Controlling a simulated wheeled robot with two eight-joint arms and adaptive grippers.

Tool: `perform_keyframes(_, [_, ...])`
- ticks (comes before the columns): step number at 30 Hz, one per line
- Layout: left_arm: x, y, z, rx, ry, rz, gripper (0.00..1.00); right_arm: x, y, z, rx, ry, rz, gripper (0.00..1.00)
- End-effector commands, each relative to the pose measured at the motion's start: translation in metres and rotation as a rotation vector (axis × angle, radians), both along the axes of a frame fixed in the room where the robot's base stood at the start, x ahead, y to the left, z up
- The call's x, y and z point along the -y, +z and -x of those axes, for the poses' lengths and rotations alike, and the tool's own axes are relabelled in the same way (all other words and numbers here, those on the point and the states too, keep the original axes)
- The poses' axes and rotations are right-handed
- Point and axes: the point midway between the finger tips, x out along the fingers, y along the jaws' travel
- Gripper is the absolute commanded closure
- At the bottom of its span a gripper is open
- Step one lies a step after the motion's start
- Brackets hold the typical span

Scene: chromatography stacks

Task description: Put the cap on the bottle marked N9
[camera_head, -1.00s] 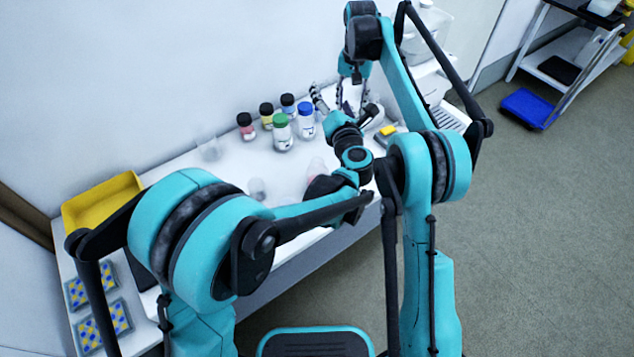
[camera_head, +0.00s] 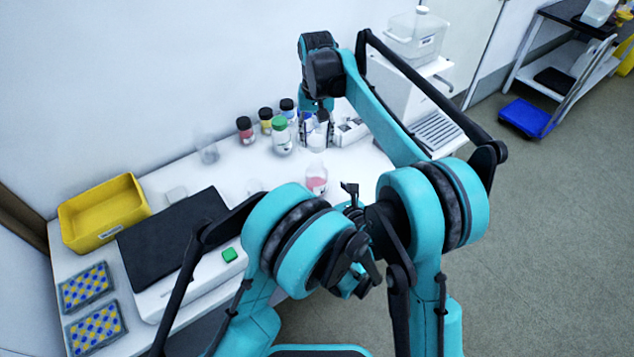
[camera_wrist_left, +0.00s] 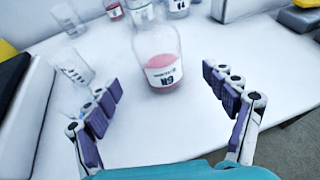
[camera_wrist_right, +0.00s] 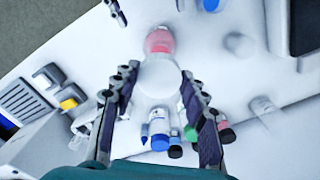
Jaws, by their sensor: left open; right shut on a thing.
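The clear bottle marked N9 (camera_head: 317,180) holds pink contents and stands upright on the white table; no cap shows on it. It is also in the left wrist view (camera_wrist_left: 160,68), its label upside down, and in the right wrist view (camera_wrist_right: 160,42). My left gripper (camera_wrist_left: 160,88) is open, its fingers spread to either side of the bottle's near side, not touching it. In the head view it is partly hidden by its arm. My right gripper (camera_head: 317,130) is shut on a round white cap (camera_wrist_right: 158,78), held above the table behind the bottle.
Several capped bottles stand behind, including a green-capped one (camera_head: 281,138) and a red one (camera_head: 245,130). Clear beakers, one at the back (camera_head: 207,150), stand to the left. A yellow bin (camera_head: 105,225) and a black-topped device (camera_head: 165,240) occupy the table's left part.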

Motion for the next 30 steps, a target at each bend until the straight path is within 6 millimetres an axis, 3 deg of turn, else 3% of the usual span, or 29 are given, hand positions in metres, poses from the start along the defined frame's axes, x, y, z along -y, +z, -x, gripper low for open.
perform_keyframes(18, [-0.039,-0.038,-0.085,0.001,0.001,0.0,0.16,0.0,0.0,0.0,0.0,-0.001,0.0,0.74])
perform_keyframes(30, [-0.045,-0.044,-0.098,0.001,-0.001,-0.001,0.16,0.0,0.0,0.0,0.0,-0.001,0.0,0.74])
